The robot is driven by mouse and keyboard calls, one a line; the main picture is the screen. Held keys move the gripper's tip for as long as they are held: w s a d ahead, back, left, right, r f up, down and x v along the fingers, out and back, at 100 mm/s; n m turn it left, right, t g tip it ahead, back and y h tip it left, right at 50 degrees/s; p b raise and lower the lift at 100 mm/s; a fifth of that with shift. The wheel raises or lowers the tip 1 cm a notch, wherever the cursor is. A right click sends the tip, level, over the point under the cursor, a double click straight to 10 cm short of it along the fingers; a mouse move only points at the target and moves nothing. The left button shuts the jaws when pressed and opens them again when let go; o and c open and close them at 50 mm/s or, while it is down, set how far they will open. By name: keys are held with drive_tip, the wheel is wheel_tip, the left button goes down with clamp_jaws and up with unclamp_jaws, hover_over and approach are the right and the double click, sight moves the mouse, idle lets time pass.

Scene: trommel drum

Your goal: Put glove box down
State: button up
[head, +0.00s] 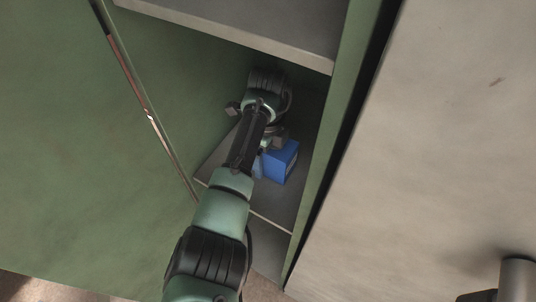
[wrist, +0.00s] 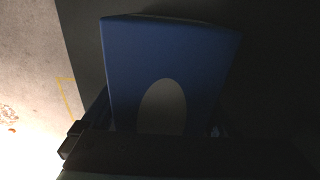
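The glove box (head: 283,160) is a blue box inside the green cabinet, low over the lower shelf (head: 285,205). In the wrist view the glove box (wrist: 145,55) fills the middle, with a pale oval on its face. My gripper (head: 268,143) is at the box, with the box between its dark fingers, which appear to press on its sides. The arm hides part of the box in the head view. Whether the box's underside touches the shelf cannot be told.
An upper shelf (head: 250,28) hangs over the arm. The green cabinet side (head: 335,130) stands close on the right, and a green panel (head: 80,150) is on the left. A large beige surface (head: 440,130) lies further right. The shelf in front of the box looks bare.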

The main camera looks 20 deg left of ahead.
wheel_tip(320, 180, up, 12)
drive_tip(key=shift+r, duration=0.15)
idle(0.6)
idle(0.4)
